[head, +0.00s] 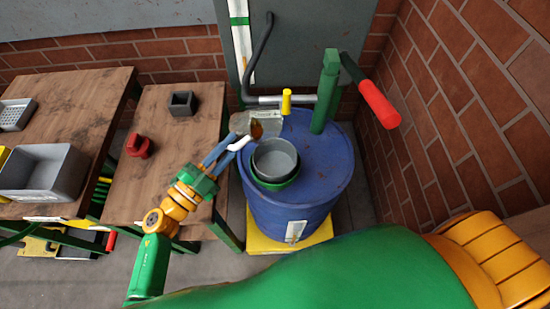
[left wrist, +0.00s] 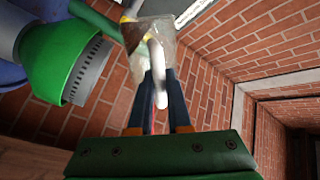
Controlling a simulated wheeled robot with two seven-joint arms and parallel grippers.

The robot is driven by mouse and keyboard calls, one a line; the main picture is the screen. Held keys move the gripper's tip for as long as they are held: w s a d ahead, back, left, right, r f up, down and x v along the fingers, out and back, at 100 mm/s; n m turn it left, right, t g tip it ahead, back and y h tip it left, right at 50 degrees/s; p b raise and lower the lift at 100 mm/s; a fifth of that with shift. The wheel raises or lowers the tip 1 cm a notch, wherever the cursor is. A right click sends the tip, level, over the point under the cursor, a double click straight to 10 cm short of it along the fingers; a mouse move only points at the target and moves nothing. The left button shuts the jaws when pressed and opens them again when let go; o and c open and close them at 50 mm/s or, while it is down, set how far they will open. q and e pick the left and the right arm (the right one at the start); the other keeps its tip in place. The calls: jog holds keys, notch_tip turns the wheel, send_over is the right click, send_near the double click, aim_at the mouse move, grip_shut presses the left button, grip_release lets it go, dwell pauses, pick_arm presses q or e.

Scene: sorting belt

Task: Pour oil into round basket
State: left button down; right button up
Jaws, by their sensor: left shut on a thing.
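A clear jug (head: 272,124) with brown oil (head: 257,130) in it and a white handle (head: 239,143) is above the blue barrel, just behind and left of the round basket. My left gripper (head: 229,148) is shut on its handle; the jug also shows in the left wrist view (left wrist: 167,28). The jug looks tilted; I cannot make out a stream of oil. The grey round basket (head: 275,158) sits in a green funnel (head: 277,184) on top of the barrel. In the left wrist view, the green funnel (left wrist: 55,62) is at the left. My right gripper is out of view.
The blue barrel (head: 300,213) stands on a yellow base (head: 262,243). A green pump post (head: 325,90) with a red handle (head: 378,104) rises behind the basket. A wooden table (head: 165,108) at the left bears a red part (head: 139,145) and a dark square block (head: 183,103). A brick wall closes the right side.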

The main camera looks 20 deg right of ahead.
pick_arm(q)
jog(key=shift+r+m, duration=0.2)
jog(key=shift+m, duration=0.2)
jog(key=shift+s+f+m+b, duration=0.1)
jog(key=shift+f+m+b, duration=0.25)
jog(key=shift+m+b, duration=0.6)
jog(key=shift+s+f+m+h+b, duration=0.2)
jog(key=shift+m+h+b, duration=0.2)
jog(key=shift+m+b, duration=0.95)
jog(key=shift+d+r, duration=0.1)
jog(key=shift+r, duration=0.1)
jog(key=shift+s+d+r+m+g+h+b, duration=0.15)
jog(key=shift+r+m+g, duration=0.1)
jog(key=shift+m, duration=0.35)
jog(key=shift+s+r+m+g+h+b, duration=0.15)
jog(key=shift+r+m, duration=0.1)
jog(key=shift+m, duration=0.35)
jog(key=shift+w+r+m, duration=0.15)
jog(key=shift+w+m, duration=0.15)
jog(key=shift+s+r+m+g+h, duration=0.15)
jog(key=shift+r+m+g+h, duration=0.05)
jog(key=shift+m, duration=0.45)
jog(key=shift+s+r+m+g+h, duration=0.15)
jog(key=shift+r+m+g+h, duration=0.05)
jog(key=shift+m, duration=0.45)
jog(key=shift+s+d+r+m, duration=0.1)
jog(key=shift+s+r+m, duration=0.05)
jog(key=shift+m, duration=0.35)
